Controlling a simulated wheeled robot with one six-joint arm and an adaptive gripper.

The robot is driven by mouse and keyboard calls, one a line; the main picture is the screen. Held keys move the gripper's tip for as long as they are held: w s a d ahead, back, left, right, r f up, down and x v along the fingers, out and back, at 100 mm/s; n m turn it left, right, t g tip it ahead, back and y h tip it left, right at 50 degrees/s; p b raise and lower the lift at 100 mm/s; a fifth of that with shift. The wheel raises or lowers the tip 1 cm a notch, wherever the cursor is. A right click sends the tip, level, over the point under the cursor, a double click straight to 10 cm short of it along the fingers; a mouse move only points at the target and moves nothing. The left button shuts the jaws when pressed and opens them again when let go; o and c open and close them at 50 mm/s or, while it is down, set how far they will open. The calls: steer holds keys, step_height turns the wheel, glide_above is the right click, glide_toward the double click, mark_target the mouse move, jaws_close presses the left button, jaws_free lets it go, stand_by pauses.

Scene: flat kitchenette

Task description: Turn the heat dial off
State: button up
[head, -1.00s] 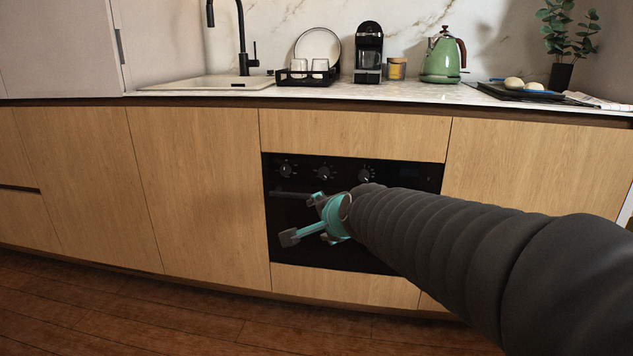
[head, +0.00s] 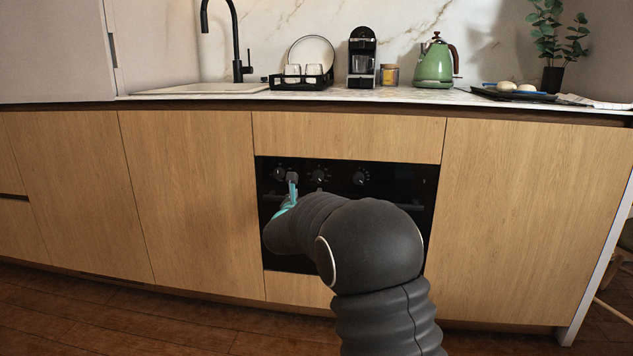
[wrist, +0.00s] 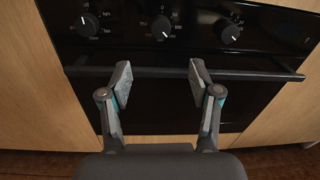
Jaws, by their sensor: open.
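The black oven front carries a row of three dark dials. In the head view they are the left dial (head: 279,173), the middle dial (head: 319,176) and the right dial (head: 361,178). I cannot tell which one is the heat dial. My gripper (wrist: 160,75) is open and empty, its fingers below the middle dial and over the handle bar in the picture. In the head view my gripper (head: 291,182) is partly hidden by my arm.
A horizontal oven handle (wrist: 260,75) runs under the dials. Wooden cabinet fronts (head: 190,190) flank the oven. The countertop (head: 420,97) above holds a green kettle (head: 434,65), a coffee machine (head: 362,58) and a dish rack (head: 300,80).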

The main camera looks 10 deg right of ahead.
mark_target(317, 177)
steer(key=p+x, duration=0.2)
steer(key=x, duration=1.1)
steer(key=shift+w+d, duration=0.15)
steer(key=c, duration=1.1)
steer(key=shift+c, duration=0.2)
